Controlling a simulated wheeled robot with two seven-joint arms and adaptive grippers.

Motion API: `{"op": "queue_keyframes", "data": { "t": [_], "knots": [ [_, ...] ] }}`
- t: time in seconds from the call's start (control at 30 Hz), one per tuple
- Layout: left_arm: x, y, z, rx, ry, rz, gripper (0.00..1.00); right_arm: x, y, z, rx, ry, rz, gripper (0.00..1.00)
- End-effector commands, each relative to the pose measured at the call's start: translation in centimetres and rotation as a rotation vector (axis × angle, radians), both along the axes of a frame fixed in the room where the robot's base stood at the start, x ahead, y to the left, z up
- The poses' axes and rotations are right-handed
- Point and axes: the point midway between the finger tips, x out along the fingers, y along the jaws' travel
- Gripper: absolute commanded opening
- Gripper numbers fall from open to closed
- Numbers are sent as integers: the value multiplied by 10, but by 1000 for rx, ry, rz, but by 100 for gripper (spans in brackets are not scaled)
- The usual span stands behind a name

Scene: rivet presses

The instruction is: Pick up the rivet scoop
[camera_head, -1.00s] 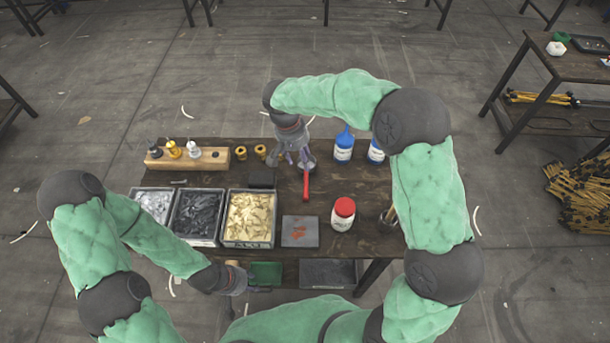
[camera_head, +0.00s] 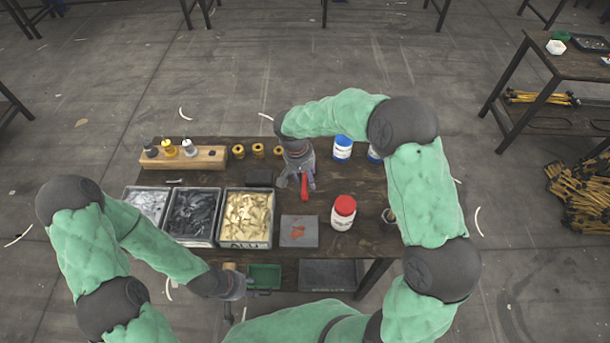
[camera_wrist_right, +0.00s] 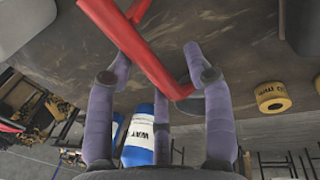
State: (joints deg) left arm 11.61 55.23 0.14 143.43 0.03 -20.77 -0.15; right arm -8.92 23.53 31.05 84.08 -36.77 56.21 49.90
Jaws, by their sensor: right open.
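A red tool with a long handle (camera_head: 304,189) lies near the middle of the bench. I cannot tell for certain that it is the rivet scoop. My right gripper (camera_head: 297,181) is above it and hides part of it. In the right wrist view, the red handle (camera_wrist_right: 137,50) crosses the tips of my right gripper's open purple fingers (camera_wrist_right: 160,79); I see no firm grip on it. My left gripper (camera_head: 240,284) is low at the bench's front edge, and its fingers are too small to read.
Three bins stand left of centre: one of pale parts (camera_head: 148,202), one of dark parts (camera_head: 193,214) and one of brass parts (camera_head: 247,217). A grey pad (camera_head: 299,231), a red-capped jar (camera_head: 343,213) and a blue-labelled bottle (camera_head: 343,148) stand nearby. A wooden rack (camera_head: 205,159) is at the back left.

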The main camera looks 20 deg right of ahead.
Motion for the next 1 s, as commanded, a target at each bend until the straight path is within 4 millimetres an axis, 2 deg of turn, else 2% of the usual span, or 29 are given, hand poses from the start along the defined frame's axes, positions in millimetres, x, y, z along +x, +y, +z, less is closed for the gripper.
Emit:
{"op": "queue_keyframes", "data": {
  "t": [0.17, 0.3, 0.33, 0.37, 0.77, 1.0],
  "knots": [
    [0, 0, 1, 0, 0, 0, 40, 0, 0, 1, 0, -1, 0, 52],
    [0, 0, 1, 0, 0, 0, 40, 0, 0, 1, 0, -1, 0, 12],
    [0, 0, 1, 0, 0, 0, 40, 0, 0, 1, 0, -1, 0, 4],
    [0, 0, 1, 0, 0, 0, 40, 0, 0, 1, 0, -1, 0, 0],
    [0, 0, 2, 0, 0, 0, 40, 1, 0, 4, 0, -2, 0, 0],
    [0, 0, 13, 0, 0, 0, 40, 2, 0, 29, -1, -6, 0, 0]
  ]
}}
